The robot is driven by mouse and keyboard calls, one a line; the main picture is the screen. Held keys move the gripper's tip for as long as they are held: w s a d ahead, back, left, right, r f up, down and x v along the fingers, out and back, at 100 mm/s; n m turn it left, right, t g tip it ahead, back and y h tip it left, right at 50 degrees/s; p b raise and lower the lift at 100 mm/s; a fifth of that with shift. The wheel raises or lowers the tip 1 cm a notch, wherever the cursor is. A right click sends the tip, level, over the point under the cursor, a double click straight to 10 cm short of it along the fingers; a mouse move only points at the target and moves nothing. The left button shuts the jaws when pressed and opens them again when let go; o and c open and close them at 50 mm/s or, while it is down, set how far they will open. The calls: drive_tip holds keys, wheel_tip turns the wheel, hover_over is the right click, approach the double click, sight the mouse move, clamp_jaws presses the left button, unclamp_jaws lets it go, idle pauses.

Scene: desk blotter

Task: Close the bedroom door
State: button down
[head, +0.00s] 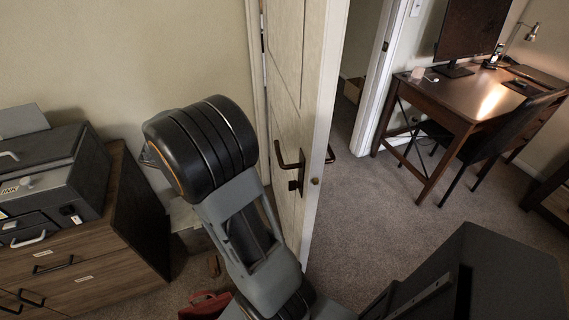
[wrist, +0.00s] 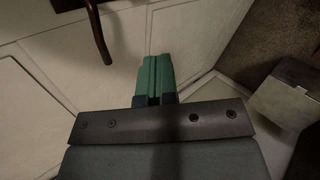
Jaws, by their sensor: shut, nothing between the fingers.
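The white panelled door (head: 313,95) stands open in the middle of the head view, its free edge toward me and the doorway showing to its right. A dark lever handle (head: 290,165) is on its left face, and another handle end shows past its edge. In the wrist view, the door face (wrist: 112,88) fills the left and middle, with the handle (wrist: 97,30) at upper left. My gripper (wrist: 155,62) has green fingers pressed together, empty, in front of the door face. I cannot tell whether they touch it. In the head view my arm hides the gripper.
A wooden drawer cabinet (head: 95,262) with a dark case (head: 45,185) on top stands at left. A pale box (wrist: 285,100) sits on the floor near the door. A red item (head: 205,304) lies on the carpet. A desk (head: 460,98) and chair stand at right.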

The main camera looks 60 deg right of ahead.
sight(293, 157)
drive_tip(key=w+d+f+m+g+h+b, duration=0.25)
drive_tip(key=d+f+m+g+h, duration=0.3)
drive_tip(key=d, duration=0.55)
drive_tip(key=shift+n+g+y, duration=0.35)
drive_tip(key=shift+n+g, duration=0.1)
drive_tip(key=shift+n, duration=0.4)
drive_tip(key=x, duration=0.4)
drive_tip(key=p+x, duration=0.1)
drive_tip(key=x, duration=0.4)
drive_tip(key=f+p+x, duration=0.1)
drive_tip(key=x, duration=0.3)
drive_tip(key=shift+s+d+f, duration=0.15)
drive_tip(key=shift+d, duration=0.1)
drive_tip(key=shift+d, duration=0.15)
